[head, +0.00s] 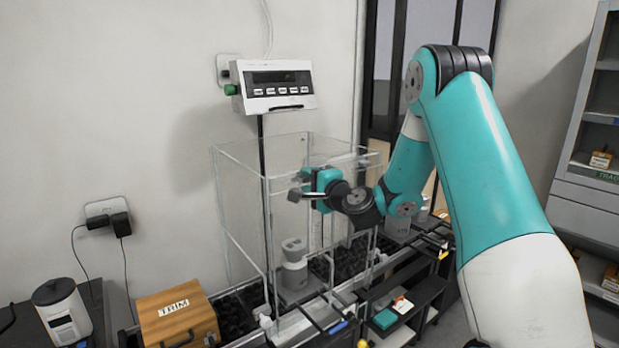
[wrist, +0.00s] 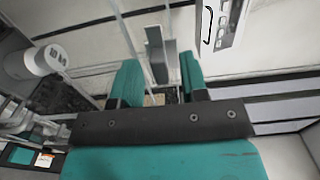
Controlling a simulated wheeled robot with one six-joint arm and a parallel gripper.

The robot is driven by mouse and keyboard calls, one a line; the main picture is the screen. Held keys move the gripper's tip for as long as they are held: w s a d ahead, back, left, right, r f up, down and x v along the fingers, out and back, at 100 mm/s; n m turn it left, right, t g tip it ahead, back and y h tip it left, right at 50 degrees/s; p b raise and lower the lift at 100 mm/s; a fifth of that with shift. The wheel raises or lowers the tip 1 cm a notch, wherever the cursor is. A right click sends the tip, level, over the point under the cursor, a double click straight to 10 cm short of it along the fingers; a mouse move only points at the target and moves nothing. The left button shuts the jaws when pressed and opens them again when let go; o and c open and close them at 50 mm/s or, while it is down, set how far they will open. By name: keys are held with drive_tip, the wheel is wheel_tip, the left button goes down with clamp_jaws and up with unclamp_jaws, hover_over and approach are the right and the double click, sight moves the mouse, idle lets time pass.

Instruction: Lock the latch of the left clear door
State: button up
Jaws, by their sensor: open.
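The clear box (head: 243,215) stands below the display on the wall, with clear panels and pale edges. Its left clear door (head: 240,240) is hard to tell from the other panels. My gripper (head: 306,190) is open at the upper front of the box, overlapping the panels in the head view. In the wrist view, my gripper (wrist: 160,80) has its two teal fingers apart. A grey upright piece (wrist: 155,52) shows beyond the gap between them; I cannot tell whether it is the latch or whether a finger touches it.
A white and grey device (head: 294,268) shows through the box. A wooden box marked TRIM (head: 177,315) and a dark-topped canister (head: 62,310) stand at left. The display (head: 275,85) hangs above. A dark tray (head: 400,305) with small items is at front right.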

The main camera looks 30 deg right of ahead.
clamp_jaws()
drive_tip(key=shift+f+b, duration=0.1)
drive_tip(key=shift+b, duration=0.2)
drive_tip(key=n+b, duration=1.7)
drive_tip(key=b, duration=0.8)
drive_tip(key=shift+n, duration=0.4)
